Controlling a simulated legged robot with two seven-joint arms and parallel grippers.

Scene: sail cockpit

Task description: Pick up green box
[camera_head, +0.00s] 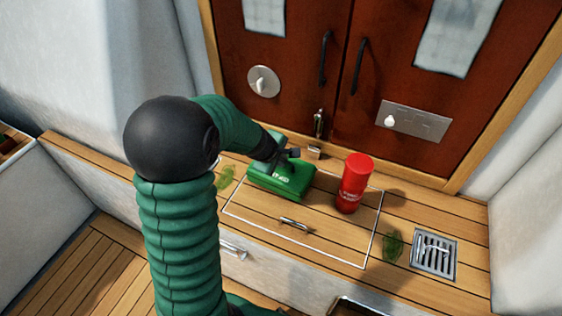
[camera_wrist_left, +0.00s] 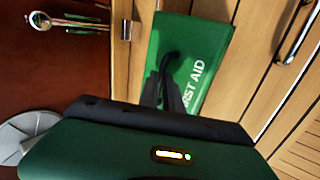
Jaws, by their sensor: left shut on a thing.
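The green box (camera_head: 283,181) lies on the wooden ledge in front of the red-brown doors. In the left wrist view it shows as a green box (camera_wrist_left: 204,50) with white "FIRST AID" lettering and a dark handle. My left gripper (camera_head: 287,158) is at the top of the box, shut on its handle. In the left wrist view its dark fingers (camera_wrist_left: 165,90) meet at the handle. The gripper's body hides part of the box there. I cannot tell whether the box is lifted off the ledge. My right gripper is not in view.
A red cylinder (camera_head: 354,183) stands just right of the box. A hatch handle (camera_head: 294,223) lies in front of it. Green leaves (camera_head: 392,246) and a metal drain grate (camera_head: 434,256) are at the right. The doors (camera_head: 290,60) rise close behind.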

